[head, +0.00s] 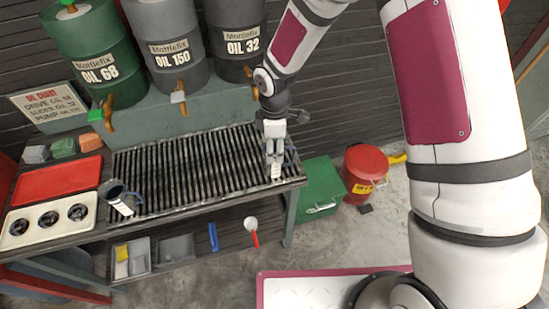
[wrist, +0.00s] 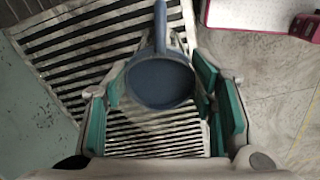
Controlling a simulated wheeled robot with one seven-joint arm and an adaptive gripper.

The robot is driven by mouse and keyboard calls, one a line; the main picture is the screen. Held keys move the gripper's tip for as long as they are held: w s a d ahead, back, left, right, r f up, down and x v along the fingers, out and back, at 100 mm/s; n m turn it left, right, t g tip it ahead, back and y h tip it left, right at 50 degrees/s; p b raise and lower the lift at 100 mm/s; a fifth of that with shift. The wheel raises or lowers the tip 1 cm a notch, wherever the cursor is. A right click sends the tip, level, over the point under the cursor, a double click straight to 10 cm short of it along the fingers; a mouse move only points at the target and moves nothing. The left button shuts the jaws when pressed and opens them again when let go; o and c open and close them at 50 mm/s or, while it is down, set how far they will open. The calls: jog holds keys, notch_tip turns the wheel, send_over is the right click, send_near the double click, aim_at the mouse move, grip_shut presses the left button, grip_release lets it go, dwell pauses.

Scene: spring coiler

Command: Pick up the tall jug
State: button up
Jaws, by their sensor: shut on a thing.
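My gripper (head: 274,143) is at the right end of the slatted grate, pointing down. It is shut on a blue-grey jug, which I take for the tall jug (wrist: 160,82). In the wrist view the jug's round open mouth lies between the two teal finger pads, with its handle toward the top. In the head view my gripper hides most of this jug; a pale label (head: 276,171) shows below the fingers. I cannot tell whether its base touches the grate. A second dark jug (head: 116,191) with a white label stands at the grate's left end.
The slatted grate (head: 190,165) is clear between the jugs. Three oil drums (head: 170,50) with taps stand behind it. A red tray (head: 58,180) and a cream panel (head: 30,226) lie at left. A green box (head: 318,185) and red can (head: 363,168) stand on the floor at right.

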jog(key=shift+r, duration=0.1)
jog(key=shift+w+r+b, duration=0.1)
jog(key=shift+r+b, duration=0.2)
jog(key=shift+r, duration=0.5)
jog(key=s+r+b, duration=0.2)
jog(key=s+r, duration=0.1)
jog(key=s, duration=1.3)
jog(key=w+d+m, duration=0.9)
jog(key=w, duration=0.3)
jog(key=w+d+m, duration=0.9)
jog(key=w, duration=0.4)
jog(key=shift+d+r, duration=0.15)
jog(key=shift+r, duration=0.2)
